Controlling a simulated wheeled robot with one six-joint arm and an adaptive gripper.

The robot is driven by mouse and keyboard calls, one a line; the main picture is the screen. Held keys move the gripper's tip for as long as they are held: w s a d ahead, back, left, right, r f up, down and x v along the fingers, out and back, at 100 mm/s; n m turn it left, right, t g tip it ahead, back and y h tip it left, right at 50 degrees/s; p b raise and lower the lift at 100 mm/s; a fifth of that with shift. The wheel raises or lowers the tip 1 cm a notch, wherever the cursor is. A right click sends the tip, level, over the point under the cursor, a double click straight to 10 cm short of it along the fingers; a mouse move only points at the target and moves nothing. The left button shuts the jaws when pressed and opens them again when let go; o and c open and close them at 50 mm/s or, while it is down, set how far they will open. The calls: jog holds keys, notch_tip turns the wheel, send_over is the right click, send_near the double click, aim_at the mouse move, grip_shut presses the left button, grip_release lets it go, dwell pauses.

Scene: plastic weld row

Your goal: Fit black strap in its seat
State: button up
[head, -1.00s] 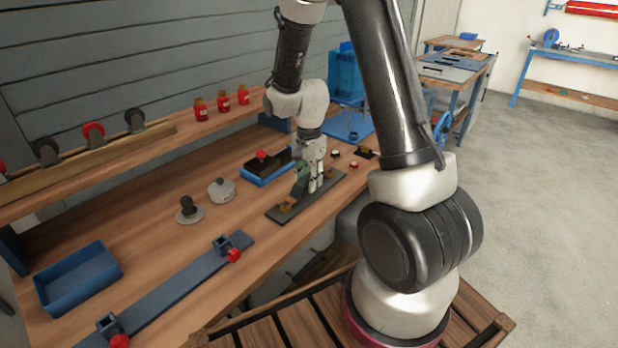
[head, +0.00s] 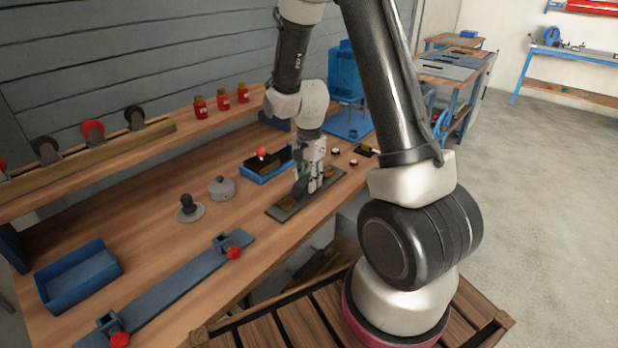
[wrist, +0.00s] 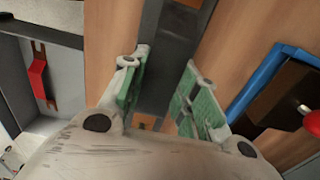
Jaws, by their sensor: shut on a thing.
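My gripper (head: 308,184) is low over the middle of a long dark plate (head: 282,213) on the workbench, which has brown-orange patches near its two ends. In the wrist view my gripper (wrist: 160,95) has its green-padded fingers on either side of a dark strip, and it is shut on the black strap (wrist: 178,60). The strap's grasped part is largely hidden by the fingers and the gripper body. I cannot clearly separate strap from plate, nor tell whether the strap touches its seat.
A blue tray (head: 284,173) with a dark red-knobbed block stands just behind the plate. A grey lidded pot (head: 222,188) and a black-knobbed disc (head: 188,210) stand to the left. A blue bar with red-knobbed clamps (head: 180,290) and an empty blue bin (head: 77,275) lie nearer.

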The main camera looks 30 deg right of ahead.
jog(key=o, duration=1.5)
jog(key=shift+r, duration=0.1)
jog(key=shift+r, duration=3.4)
